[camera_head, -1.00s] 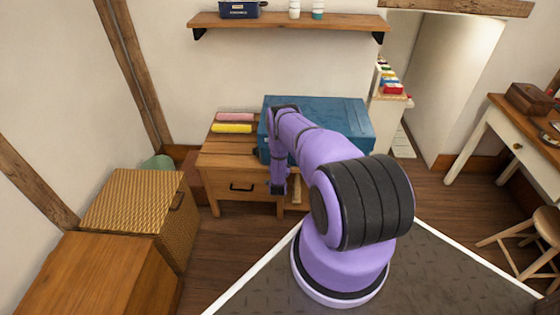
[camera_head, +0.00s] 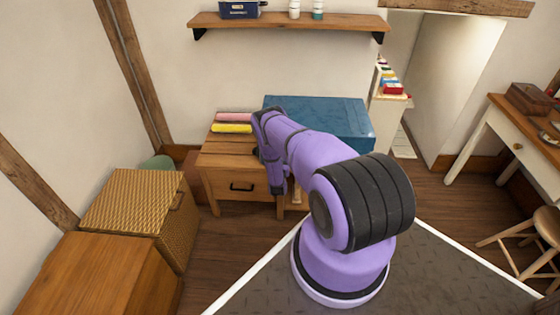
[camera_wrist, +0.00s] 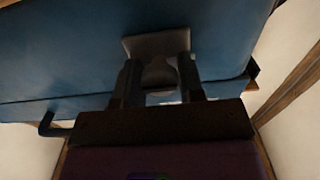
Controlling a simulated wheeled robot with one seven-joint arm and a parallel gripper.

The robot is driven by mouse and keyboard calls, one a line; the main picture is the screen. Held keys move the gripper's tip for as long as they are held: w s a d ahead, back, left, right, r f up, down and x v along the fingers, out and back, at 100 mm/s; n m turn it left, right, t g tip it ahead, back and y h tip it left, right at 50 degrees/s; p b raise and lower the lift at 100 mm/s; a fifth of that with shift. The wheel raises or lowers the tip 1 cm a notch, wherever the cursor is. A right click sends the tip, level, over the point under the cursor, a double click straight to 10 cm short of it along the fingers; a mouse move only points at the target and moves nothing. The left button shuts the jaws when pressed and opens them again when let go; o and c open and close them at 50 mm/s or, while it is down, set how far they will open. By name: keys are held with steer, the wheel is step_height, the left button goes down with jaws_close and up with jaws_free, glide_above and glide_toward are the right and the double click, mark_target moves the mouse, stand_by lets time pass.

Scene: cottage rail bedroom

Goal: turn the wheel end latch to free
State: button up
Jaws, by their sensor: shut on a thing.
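The blue case (camera_head: 335,118) lies on the wooden bench in the head view, and its blue side fills the top of the wrist view (camera_wrist: 70,50). A latch with a pale plate (camera_wrist: 157,45) and a grey rounded knob (camera_wrist: 158,76) sits on that side. My gripper (camera_wrist: 160,70) has one dark finger on each side of the knob and is shut on it. I cannot tell the latch's exact turn angle.
A dark handle (camera_wrist: 52,125) juts from the case at the lower left of the wrist view. The bench (camera_head: 215,160) holds a pink roll (camera_head: 235,117) and a yellow roll (camera_head: 231,128). A wicker chest (camera_head: 135,205) stands at left. A shelf (camera_head: 285,21) hangs above.

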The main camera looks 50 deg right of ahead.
steer(key=shift+a+f, duration=0.1)
steer(key=o, duration=0.9)
steer(key=shift+o, duration=0.2)
steer(key=v, duration=1)
steer(key=shift+s+a, duration=0.2)
steer(key=shift+s, duration=0.15)
